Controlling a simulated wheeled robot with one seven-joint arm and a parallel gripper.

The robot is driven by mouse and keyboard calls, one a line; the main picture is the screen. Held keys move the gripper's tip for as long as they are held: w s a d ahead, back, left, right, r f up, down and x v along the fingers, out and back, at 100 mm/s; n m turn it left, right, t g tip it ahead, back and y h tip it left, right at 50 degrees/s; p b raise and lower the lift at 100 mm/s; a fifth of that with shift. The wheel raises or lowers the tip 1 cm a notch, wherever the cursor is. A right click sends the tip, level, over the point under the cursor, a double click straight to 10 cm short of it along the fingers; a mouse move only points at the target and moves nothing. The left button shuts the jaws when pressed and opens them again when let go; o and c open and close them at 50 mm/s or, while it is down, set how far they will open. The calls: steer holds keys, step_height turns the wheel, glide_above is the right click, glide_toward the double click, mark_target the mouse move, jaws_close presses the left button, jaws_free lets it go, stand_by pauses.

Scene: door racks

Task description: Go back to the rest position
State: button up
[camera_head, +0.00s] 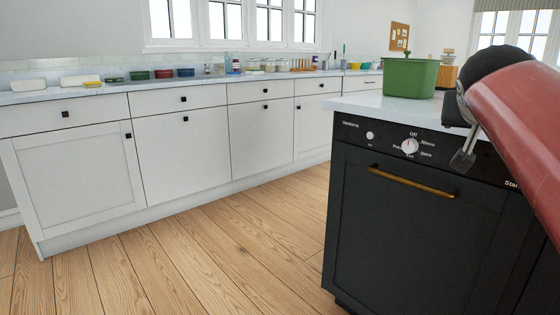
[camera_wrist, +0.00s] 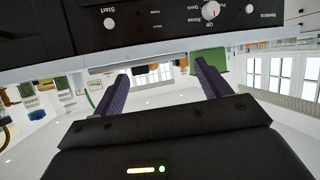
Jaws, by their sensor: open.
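My gripper (camera_head: 464,158) is at the right of the head view, in front of the top of a dark dishwasher (camera_head: 420,235). Its fingers are in view in the wrist view (camera_wrist: 160,85), spread apart with nothing between them. The wrist view is upside down, with the dishwasher's control panel along its top. My red arm link reaches in from the right edge of the head view. The dishwasher door is shut, and its brass handle (camera_head: 411,181) is a little left of and below the gripper.
A green pot (camera_head: 409,78) stands on the white counter (camera_head: 365,105) above the dishwasher. White cabinets (camera_head: 190,150) line the back wall, with bowls and jars on their counter. The wooden floor (camera_head: 200,260) between is clear.

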steer(key=s+a+f+n+g+y+p, duration=0.1)
steer(key=s+a+f+n+y, duration=0.1)
steer(key=s+a+f, duration=0.4)
steer(key=s+a+f+n+g+y+p, duration=0.1)
steer(key=s+a+f, duration=0.5)
steer(key=f, duration=0.6)
steer(key=s+a+f+n+g+y+p, duration=0.2)
steer(key=s+a+f, duration=0.4)
steer(key=f, duration=0.3)
steer(key=s+n+g+y, duration=0.1)
steer(key=y, duration=0.1)
steer(key=shift+s+a+f+y, duration=0.3)
steer(key=shift+s+a+f, duration=0.05)
steer(key=shift+f, duration=0.05)
